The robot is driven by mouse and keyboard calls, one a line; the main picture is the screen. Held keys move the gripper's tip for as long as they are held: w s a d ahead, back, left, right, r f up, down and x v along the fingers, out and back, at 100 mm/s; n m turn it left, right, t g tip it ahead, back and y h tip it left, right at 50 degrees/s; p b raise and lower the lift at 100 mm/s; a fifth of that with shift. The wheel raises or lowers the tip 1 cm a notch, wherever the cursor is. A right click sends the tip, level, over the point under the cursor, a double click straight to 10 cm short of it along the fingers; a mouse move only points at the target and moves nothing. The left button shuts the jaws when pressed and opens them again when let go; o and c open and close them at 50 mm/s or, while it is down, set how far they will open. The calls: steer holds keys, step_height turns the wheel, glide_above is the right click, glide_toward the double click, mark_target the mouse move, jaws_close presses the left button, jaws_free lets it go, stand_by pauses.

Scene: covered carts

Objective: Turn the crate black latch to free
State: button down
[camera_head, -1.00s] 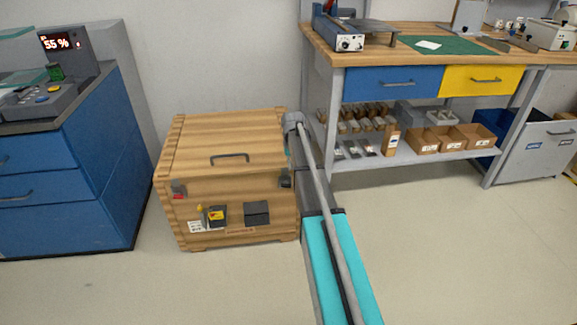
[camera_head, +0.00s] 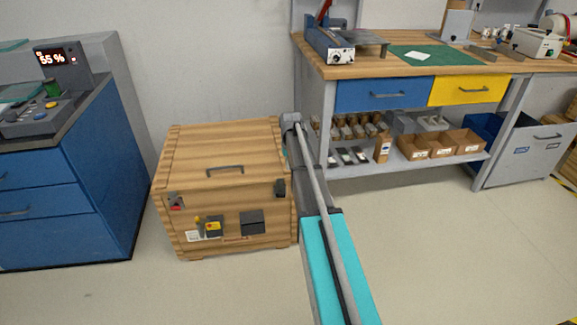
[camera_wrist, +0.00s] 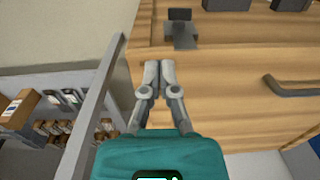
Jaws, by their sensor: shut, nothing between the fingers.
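The wooden crate (camera_head: 225,150) stands on the floor with its lid down. Its black latch (camera_head: 281,188) is at the right end of the front, near the lid edge. In the wrist view the black latch (camera_wrist: 181,32) shows beyond my fingertips, as a dark block with a wider plate. My gripper (camera_wrist: 159,68) is shut and empty, its fingertips over the lid near the edge on the latch side, apart from the latch. A second latch (camera_head: 175,202) with a red mark is at the front's left end.
A lid handle (camera_head: 225,170) rises from the crate top. The front carries a yellow-marked box (camera_head: 213,227) and a dark block (camera_head: 252,222). A blue cabinet (camera_head: 70,200) stands left, a workbench (camera_head: 330,68) right. Floor in front is clear.

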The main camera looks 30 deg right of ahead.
mark_target(277, 195)
steer(key=shift+w+a+r+t+y, duration=0.1)
steer(key=shift+a+r+t+y, duration=0.1)
steer(key=shift+y, duration=0.4)
steer(key=shift+w+a+r+t+y, duration=0.1)
steer(key=shift+a+t+y, duration=0.1)
steer(key=shift+y, duration=0.4)
steer(key=shift+f, duration=0.2)
steer(key=b+x, duration=1.2)
steer(key=shift+f+b, duration=0.3)
steer(key=shift+a+f+b, duration=0.2)
steer(key=shift+f+b, duration=0.3)
steer(key=shift+a+f+b, duration=0.15)
steer(key=shift+f+b, duration=0.2)
steer(key=shift+b, duration=0.1)
steer(key=shift+a+r, duration=0.1)
steer(key=shift+a, duration=0.05)
steer(key=shift+s, duration=0.1)
